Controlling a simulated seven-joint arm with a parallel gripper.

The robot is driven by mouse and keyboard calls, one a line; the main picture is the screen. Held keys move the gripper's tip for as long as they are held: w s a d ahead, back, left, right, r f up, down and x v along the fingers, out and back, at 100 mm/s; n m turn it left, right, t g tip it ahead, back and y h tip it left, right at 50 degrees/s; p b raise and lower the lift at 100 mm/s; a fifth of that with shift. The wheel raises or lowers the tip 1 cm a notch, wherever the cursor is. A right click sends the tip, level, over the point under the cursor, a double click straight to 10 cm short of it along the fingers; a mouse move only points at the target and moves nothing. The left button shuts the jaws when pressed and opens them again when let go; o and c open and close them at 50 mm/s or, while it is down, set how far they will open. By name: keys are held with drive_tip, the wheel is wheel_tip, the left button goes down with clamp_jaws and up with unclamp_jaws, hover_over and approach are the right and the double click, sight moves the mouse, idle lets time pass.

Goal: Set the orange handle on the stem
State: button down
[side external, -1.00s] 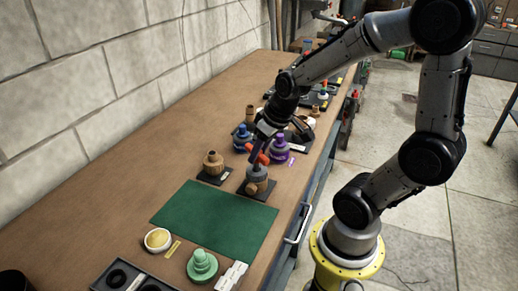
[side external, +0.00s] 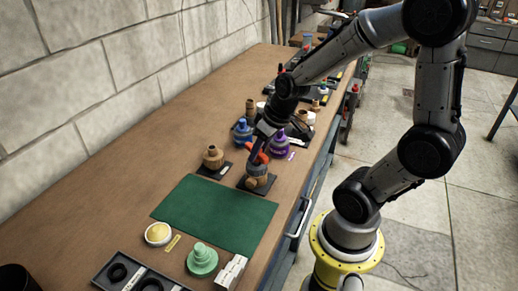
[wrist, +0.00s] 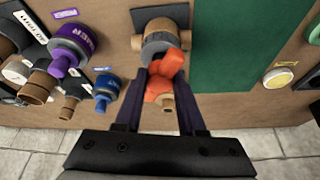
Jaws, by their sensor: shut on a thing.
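The orange handle (wrist: 168,68) is between my gripper's (wrist: 162,85) fingers, which are shut on it. In the side view, the handle (side external: 257,153) is just above the grey-topped tan valve (side external: 257,177), which stands on a dark plate. In the wrist view, the handle overlaps the edge of the valve's grey top (wrist: 158,40). The stem is hidden behind the handle and fingers, so I cannot tell whether they touch. My gripper (side external: 256,150) is tilted over the valve.
A second tan fitting (side external: 213,158) stands on a dark plate on the wall side. A blue bottle (side external: 242,132) and purple bottle (side external: 279,144) stand behind. The green mat (side external: 215,214) in front is clear. A green item (side external: 202,260) and yellow-topped dish (side external: 158,234) stand nearer the camera.

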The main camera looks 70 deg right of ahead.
drive_tip(key=shift+f, duration=0.7)
unclamp_jaws()
idle(0.4)
drive_tip(key=shift+r, duration=0.15)
drive_tip(key=shift+r, duration=3.9)
